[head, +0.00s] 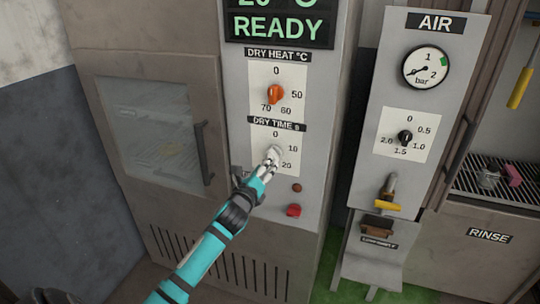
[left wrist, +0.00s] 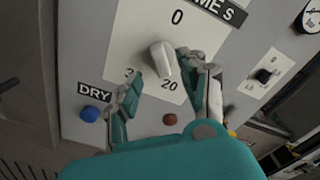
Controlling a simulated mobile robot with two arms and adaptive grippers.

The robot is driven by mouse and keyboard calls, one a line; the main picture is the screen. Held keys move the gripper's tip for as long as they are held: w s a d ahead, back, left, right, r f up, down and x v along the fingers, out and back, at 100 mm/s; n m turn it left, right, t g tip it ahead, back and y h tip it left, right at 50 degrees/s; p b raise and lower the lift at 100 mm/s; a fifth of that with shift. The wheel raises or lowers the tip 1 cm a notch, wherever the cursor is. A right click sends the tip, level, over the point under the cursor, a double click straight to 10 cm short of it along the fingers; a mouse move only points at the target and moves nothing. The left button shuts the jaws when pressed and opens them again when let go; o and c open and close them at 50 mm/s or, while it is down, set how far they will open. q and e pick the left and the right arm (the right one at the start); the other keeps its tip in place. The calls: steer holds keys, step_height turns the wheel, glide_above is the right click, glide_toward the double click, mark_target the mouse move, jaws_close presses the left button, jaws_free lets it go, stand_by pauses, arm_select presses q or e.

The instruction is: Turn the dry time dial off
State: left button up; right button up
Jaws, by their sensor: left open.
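The dry time dial (head: 272,153) is a pale knob on a white plate marked 0, 10 and 20, under the DRY TIME S label (head: 277,125). In the left wrist view the dial (left wrist: 163,60) is elongated and slants from near the 0 side down towards 20; which end is its pointer I cannot tell. My left gripper (head: 270,163) is at the dial, covering its lower part in the head view. In the left wrist view the left gripper (left wrist: 160,70) is open, with one finger on each side of the knob; contact is unclear. My right gripper is not in view.
The orange dry heat dial (head: 275,94) sits above, under a READY display (head: 278,27). A dark red light (head: 297,188) and red button (head: 293,210) are below right. A blue button (left wrist: 90,115) is by the DRY label. The AIR panel (head: 385,100) stands right.

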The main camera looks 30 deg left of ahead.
mark_target(273, 154)
arm_select(q)
steer(key=x, duration=0.5)
steer(key=shift+w+p, duration=0.3)
steer(key=shift+w, duration=0.15)
steer(key=shift+c, duration=0.2)
jaws_close()
